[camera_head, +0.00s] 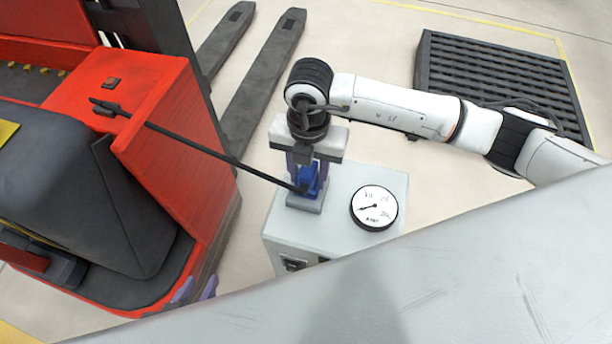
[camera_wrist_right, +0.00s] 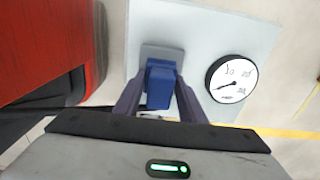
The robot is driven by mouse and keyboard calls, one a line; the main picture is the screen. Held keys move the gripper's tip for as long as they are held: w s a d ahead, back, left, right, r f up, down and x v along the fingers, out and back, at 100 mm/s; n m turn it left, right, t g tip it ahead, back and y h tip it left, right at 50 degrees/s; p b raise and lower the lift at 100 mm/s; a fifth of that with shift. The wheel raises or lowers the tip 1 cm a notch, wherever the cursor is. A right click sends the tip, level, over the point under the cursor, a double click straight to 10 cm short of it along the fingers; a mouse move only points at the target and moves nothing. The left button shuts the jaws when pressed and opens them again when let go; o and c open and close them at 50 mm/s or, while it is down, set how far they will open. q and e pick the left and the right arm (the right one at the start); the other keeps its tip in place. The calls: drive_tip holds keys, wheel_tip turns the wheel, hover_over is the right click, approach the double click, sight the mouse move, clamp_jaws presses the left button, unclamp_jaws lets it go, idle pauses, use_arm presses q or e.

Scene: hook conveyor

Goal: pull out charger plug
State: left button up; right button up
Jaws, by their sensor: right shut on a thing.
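The blue charger plug (camera_head: 308,180) stands upright at the grey socket block (camera_head: 304,204) on top of the light grey charger box (camera_head: 345,190). A black cable (camera_head: 215,153) runs from it to the red truck. My right gripper (camera_head: 306,184) comes from above and is shut on the plug. In the right wrist view the plug (camera_wrist_right: 160,84) sits between the two purple fingers, against the socket block (camera_wrist_right: 163,53). The lower end of the plug is hidden. My left gripper (camera_head: 196,290) shows only its purple fingertips, apart and empty, beside the truck at the bottom.
A round white gauge (camera_head: 374,207) is on the charger box, right of the plug. The red truck (camera_head: 150,100) stands close on the left, its dark forks (camera_head: 262,85) reaching back. A black slatted pallet (camera_head: 500,85) lies at the back right. Floor between is clear.

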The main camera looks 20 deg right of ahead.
drive_tip(key=shift+r+p, duration=1.55)
drive_tip(key=shift+r, duration=0.6)
drive_tip(key=shift+r, duration=0.1)
